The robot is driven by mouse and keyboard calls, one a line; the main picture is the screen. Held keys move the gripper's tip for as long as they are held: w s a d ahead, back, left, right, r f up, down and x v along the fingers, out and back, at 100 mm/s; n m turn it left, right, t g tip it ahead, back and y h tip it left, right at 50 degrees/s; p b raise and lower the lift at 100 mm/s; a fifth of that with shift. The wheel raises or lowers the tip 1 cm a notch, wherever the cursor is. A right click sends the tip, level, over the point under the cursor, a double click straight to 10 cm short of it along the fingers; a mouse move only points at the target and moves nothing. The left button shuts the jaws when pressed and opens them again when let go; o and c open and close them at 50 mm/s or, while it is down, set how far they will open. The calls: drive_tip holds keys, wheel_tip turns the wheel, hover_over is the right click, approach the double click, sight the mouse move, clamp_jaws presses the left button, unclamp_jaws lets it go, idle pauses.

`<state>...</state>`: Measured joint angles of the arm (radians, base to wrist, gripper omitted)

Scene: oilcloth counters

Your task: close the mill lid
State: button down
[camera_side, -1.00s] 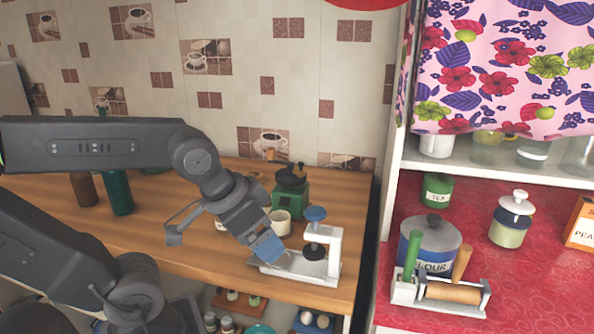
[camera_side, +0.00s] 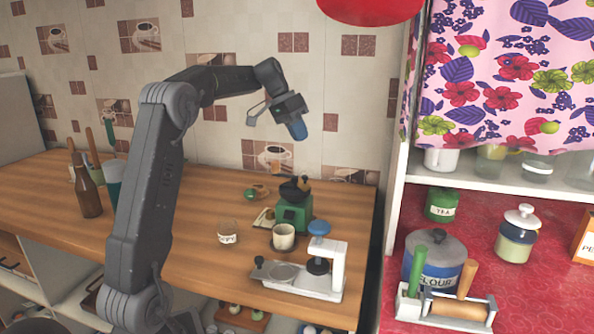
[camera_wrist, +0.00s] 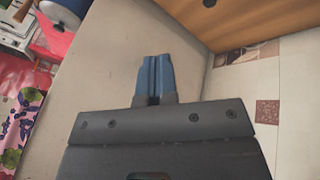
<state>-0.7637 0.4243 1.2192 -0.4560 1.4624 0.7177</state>
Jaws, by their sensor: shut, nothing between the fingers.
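The mill (camera_side: 293,212) stands on the wooden counter near its right end. It has a green body, a black top (camera_side: 293,190) and a crank with a light wooden knob. A dark piece sticks up at the right of the top; it is too small to tell whether this is the lid or how it sits. My gripper (camera_side: 298,130) hangs in the air above the mill, in front of the tiled wall, clear of everything. Its blue fingers, also in the wrist view (camera_wrist: 153,79), are shut and empty. The mill cannot be made out in the wrist view.
A glass jar (camera_side: 227,232) is to the left. The white shelf wall (camera_side: 391,230) rises at the right. A red lamp (camera_side: 370,8) hangs above.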

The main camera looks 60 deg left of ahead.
drive_tip(key=s+a+f+t+h, duration=0.1)
drive_tip(key=a+f, duration=0.1)
drive_tip(key=a, duration=0.5)
drive_tip(key=s+a+f, duration=0.1)
drive_tip(key=a+f, duration=0.2)
drive_tip(key=a, duration=0.4)
approach(303, 181)
wheel_tip(303, 181, down, 4)
drive_tip(key=w+a, duration=0.2)
drive_tip(key=d, duration=0.3)
drive_tip(key=shift+w+d+f, duration=0.1)
drive_tip(key=shift+w+f, duration=0.2)
drive_tip(key=shift+w+d+f, duration=0.1)
drive_tip(key=shift+d, duration=0.45)
